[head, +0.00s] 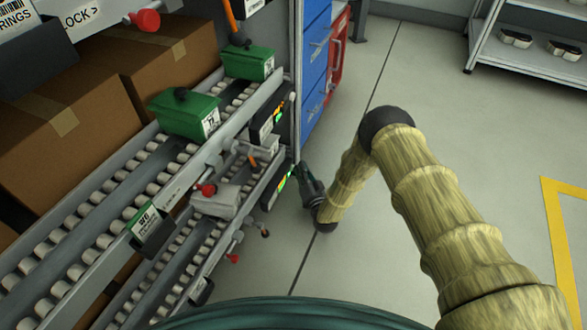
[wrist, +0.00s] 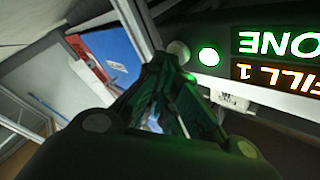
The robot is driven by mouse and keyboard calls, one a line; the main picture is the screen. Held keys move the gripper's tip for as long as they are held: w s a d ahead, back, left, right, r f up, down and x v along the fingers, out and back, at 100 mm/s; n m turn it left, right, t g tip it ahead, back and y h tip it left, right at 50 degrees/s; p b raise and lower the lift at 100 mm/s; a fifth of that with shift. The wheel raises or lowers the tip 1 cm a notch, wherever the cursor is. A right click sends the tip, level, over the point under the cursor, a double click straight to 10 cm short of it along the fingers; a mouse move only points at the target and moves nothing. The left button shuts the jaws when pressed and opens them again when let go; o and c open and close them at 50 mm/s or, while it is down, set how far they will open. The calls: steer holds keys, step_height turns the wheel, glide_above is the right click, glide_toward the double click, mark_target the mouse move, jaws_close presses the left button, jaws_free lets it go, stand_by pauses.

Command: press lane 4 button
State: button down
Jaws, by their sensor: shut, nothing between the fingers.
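My gripper (head: 301,172) is shut and empty. In the head view it is at the end of the rack, beside the lower lit display box (head: 277,187). In the wrist view the closed fingertips of my gripper (wrist: 166,66) are close to a dark panel with a lit green round button (wrist: 208,57) and a dull grey round knob (wrist: 179,51). Whether the fingertips touch either one cannot be told. The panel's screen (wrist: 275,45) reads upside down, with green "ONE" and orange "FILL 1" visible. No lane number is legible on this panel.
A second lit display box (head: 268,118) is higher on the rack. Green bins (head: 187,115) and a grey bin (head: 222,200) are on the roller lanes. A blue drawer cabinet (head: 314,65) stands behind. Open floor (head: 440,120) is to the right.

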steer(key=shift+s+d+p, duration=0.3)
steer(key=shift+d, duration=0.5)
steer(key=shift+d, duration=0.15)
steer(key=d, duration=0.1)
steer(key=s+d+p, duration=0.1)
steer(key=d, duration=0.2)
steer(key=shift+s+d, duration=0.2)
steer(key=shift+s, duration=0.05)
stand_by(0.7)
